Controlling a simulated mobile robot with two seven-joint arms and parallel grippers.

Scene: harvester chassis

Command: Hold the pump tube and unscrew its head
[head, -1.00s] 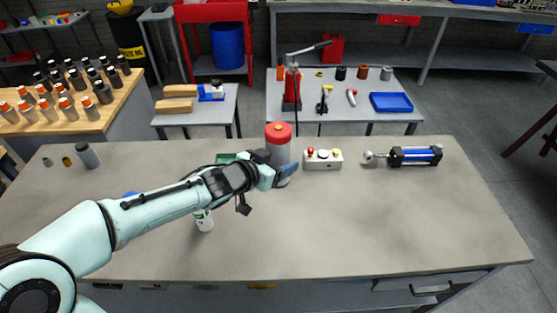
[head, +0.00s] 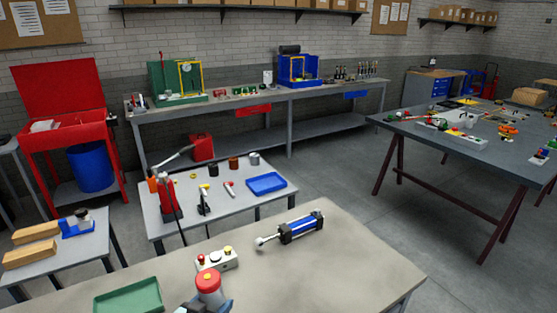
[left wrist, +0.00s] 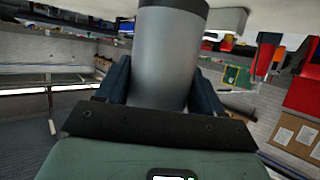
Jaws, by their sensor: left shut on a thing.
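The pump tube is a grey cylinder with a red head (head: 209,284) that has a small yellow spot on top. My left gripper (head: 214,306) is there too, mostly out of frame, around the tube. In the left wrist view the grey tube body (left wrist: 168,60) stands between the two dark blue fingers of my left gripper (left wrist: 162,82), which are shut on it. The red head is hidden in that view. My right gripper is not in view.
A control box (head: 216,259) and a blue-black cylinder with a rod (head: 298,229) lie on the worktable (head: 340,262). A green tray (head: 128,297) is left of the tube. A low table (head: 235,208) with a hand pump (head: 169,197) stands behind. The worktable's right part is clear.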

